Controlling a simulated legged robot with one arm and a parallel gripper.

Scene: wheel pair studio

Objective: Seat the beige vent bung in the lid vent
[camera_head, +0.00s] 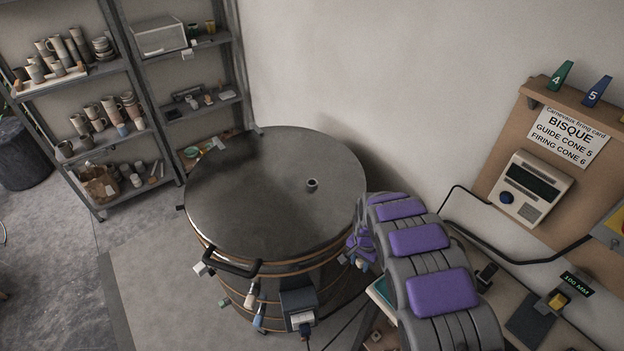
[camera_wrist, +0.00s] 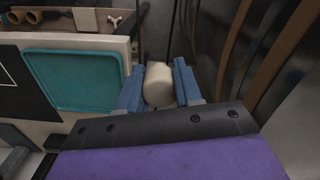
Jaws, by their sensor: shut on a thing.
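The beige vent bung (camera_wrist: 158,84) is between the two blue fingers of my gripper (camera_wrist: 160,88) in the wrist view, with both fingers against its sides. In the head view my gripper (camera_head: 359,258) is low beside the right side of the kiln, below the lid's level and partly hidden by my arm; the bung shows there only as a small pale spot. The round grey kiln lid (camera_head: 270,205) is closed flat on the kiln. The lid vent (camera_head: 312,185) is a small dark-centred ring right of the lid's middle. My gripper is apart from it.
A work table (camera_head: 377,310) with a teal tray (camera_wrist: 75,82) lies close to my gripper. A control box (camera_head: 530,188) and card hang on the right wall. Shelves of pottery (camera_head: 105,110) stand at left. The space above the lid is clear.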

